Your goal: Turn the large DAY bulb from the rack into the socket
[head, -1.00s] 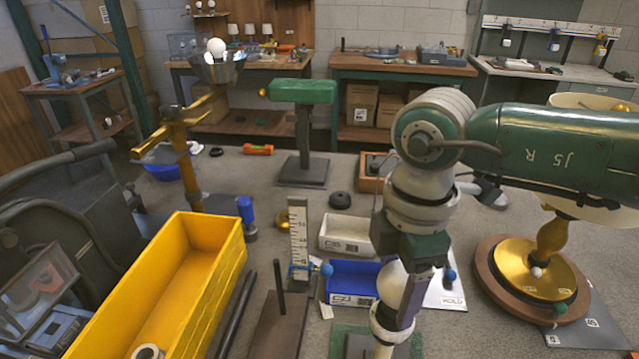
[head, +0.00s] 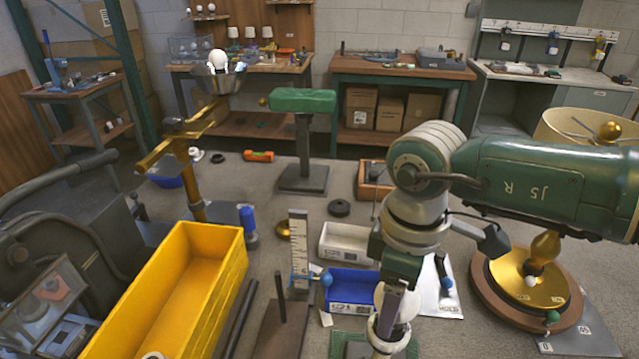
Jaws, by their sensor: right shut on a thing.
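My right gripper (head: 389,312) points down at the lower middle of the head view, shut on a white round bulb (head: 379,294). Its purple-grey finger covers part of the bulb, and no lettering on the bulb can be read. Just below the fingers is a pale ring-shaped part (head: 391,338) with green under it, perhaps the socket. I cannot tell whether the bulb touches it or how the bulb's lower end sits. A green base plate (head: 343,334) lies beneath. I cannot make out the rack with certainty. My left gripper is not in view.
A blue bin (head: 352,287) and a white bin (head: 346,242) stand just behind the gripper. An upright scale (head: 298,250) and a long yellow bin (head: 190,285) are to the left. A brass lamp base (head: 530,280) stands at right, near my right arm.

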